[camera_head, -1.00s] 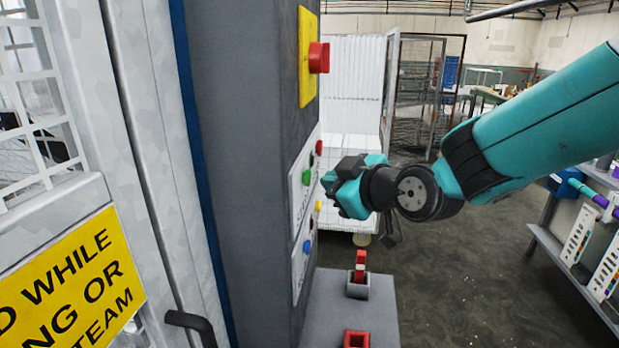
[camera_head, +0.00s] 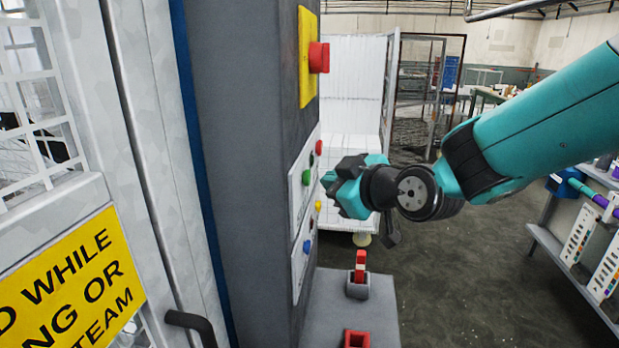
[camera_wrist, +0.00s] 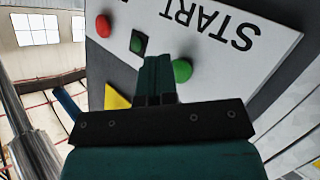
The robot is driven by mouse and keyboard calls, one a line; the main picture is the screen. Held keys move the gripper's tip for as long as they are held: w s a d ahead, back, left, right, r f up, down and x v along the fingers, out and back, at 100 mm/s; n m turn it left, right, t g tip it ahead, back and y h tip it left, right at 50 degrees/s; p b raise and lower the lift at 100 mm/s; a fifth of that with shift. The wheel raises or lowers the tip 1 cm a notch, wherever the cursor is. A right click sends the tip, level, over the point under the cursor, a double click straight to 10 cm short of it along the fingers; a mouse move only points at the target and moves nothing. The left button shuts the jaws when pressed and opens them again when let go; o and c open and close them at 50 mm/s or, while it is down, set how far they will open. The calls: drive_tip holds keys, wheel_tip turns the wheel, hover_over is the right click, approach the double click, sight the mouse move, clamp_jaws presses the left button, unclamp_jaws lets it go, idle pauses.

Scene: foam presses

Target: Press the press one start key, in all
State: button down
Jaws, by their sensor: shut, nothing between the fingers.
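The green button (camera_head: 306,177) sits on the upper white key panel (camera_head: 295,199) of the grey press column. In the wrist view, the green button (camera_wrist: 182,70) is beside the upside-down word START on the white plate (camera_wrist: 230,40). My gripper (camera_head: 330,180) is shut and empty, just right of the panel in the head view. In the wrist view its fingertips (camera_wrist: 157,62) point at the panel, close to the left of the green button. I cannot tell whether they touch the panel. The press number is not readable.
A red button (camera_head: 319,147), a yellow button (camera_head: 318,206) and a dark square key (camera_wrist: 138,42) are near the green button. A lower panel carries a blue button (camera_head: 307,247). A large red knob (camera_head: 319,57) juts out above. A grey ledge (camera_head: 330,310) stands below.

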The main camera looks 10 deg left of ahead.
idle(0.5)
drive_tip(key=shift+a, duration=0.45)
